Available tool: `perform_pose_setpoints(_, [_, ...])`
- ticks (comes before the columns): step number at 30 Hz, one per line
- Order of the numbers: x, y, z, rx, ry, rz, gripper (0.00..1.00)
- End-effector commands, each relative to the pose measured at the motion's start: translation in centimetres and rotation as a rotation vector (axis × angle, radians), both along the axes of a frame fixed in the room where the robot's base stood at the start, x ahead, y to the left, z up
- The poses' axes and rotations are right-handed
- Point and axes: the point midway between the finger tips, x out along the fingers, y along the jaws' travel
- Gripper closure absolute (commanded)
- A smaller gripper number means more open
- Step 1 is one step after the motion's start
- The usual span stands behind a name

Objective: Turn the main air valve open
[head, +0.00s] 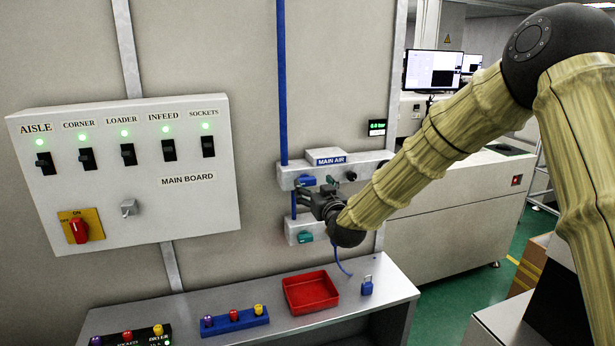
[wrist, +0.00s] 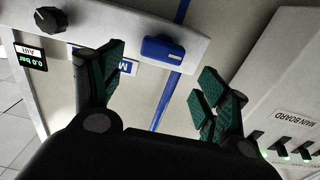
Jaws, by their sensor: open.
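The main air panel (head: 287,176) is a pale wall bar with a blue MAIN AIR label (head: 331,160) above it. The blue valve handle (head: 306,181) lies sideways on its left part, across the line of the vertical blue pipe. My gripper (head: 318,191) is open and empty, just in front of and below the bar. In the wrist view the blue handle (wrist: 163,50) shows beyond the gap between the open green-padded fingers (wrist: 160,72); I see no contact. The pressure display (wrist: 31,58) appears to read 0.0 bar.
A black knob (head: 351,176) is right of the handle. A teal handle (head: 305,237) sits on a lower bar. The main board (head: 130,165) with switches is to the left. Below, a bench (head: 355,305) carries a red tray (head: 311,292) and a blue padlock (head: 367,286).

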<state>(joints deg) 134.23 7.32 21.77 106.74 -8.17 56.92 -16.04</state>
Motion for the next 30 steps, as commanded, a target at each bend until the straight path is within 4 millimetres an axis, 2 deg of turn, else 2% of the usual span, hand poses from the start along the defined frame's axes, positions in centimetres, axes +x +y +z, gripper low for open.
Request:
perform_pose_setpoints(6, [3.0,1.0,0.2,0.000,0.001,0.000,0.25])
perform_pose_setpoints(12, [4.8,1.6,0.1,0.000,0.001,0.001,0.25])
perform_pose_setpoints(25, [5.5,1.8,0.0,0.000,0.001,0.001,0.25])
perform_pose_setpoints(26, [5.5,1.8,0.0,0.000,0.001,0.001,0.27])
perform_pose_setpoints(30, [5.5,1.8,0.0,0.000,0.001,0.000,0.52])
